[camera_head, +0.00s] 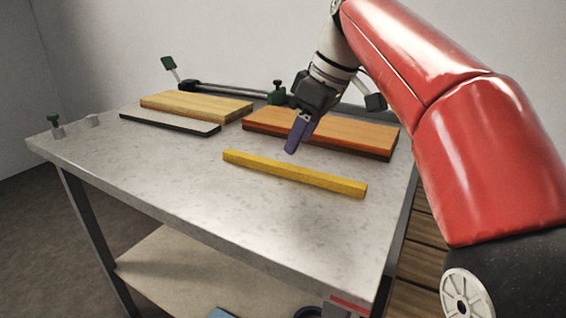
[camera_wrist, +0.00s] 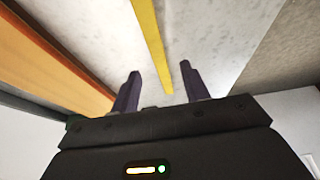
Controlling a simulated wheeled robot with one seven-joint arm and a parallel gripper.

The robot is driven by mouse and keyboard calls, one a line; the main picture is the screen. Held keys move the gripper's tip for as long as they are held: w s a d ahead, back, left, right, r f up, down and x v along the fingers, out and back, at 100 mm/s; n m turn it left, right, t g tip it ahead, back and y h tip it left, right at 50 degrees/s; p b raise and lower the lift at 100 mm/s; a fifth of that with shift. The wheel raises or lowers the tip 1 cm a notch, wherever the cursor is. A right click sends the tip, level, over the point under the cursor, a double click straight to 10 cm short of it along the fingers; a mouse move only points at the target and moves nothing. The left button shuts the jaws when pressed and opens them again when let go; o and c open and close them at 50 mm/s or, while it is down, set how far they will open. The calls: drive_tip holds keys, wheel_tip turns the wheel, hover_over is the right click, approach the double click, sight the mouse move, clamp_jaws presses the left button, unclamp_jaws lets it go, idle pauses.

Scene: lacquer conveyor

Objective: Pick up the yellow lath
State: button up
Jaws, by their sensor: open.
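The yellow lath (camera_head: 294,174) lies flat on the grey worktable (camera_head: 150,165), near its front right part. It also shows in the wrist view (camera_wrist: 150,40), running from the top edge down to a spot between my fingers. My gripper (camera_head: 299,138) is above the table, a little behind the lath in the head view, pointing down. In the wrist view its two dark purple fingers (camera_wrist: 159,92) stand wide apart with nothing held. The lath's end appears between the fingertips but farther off; I cannot tell the exact height gap.
An orange-brown board (camera_head: 320,128) lies just behind the lath. A light wooden board (camera_head: 197,104) and a dark-edged grey panel (camera_head: 168,124) lie at the left back. A bar with green knobs (camera_head: 235,90) runs along the rear edge. The table's front left is clear.

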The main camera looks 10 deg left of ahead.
sight(288, 167)
drive_tip(key=b+x, duration=0.1)
drive_tip(key=x, duration=0.5)
drive_tip(key=shift+w+f, duration=0.2)
drive_tip(key=shift+f, duration=0.15)
clamp_jaws()
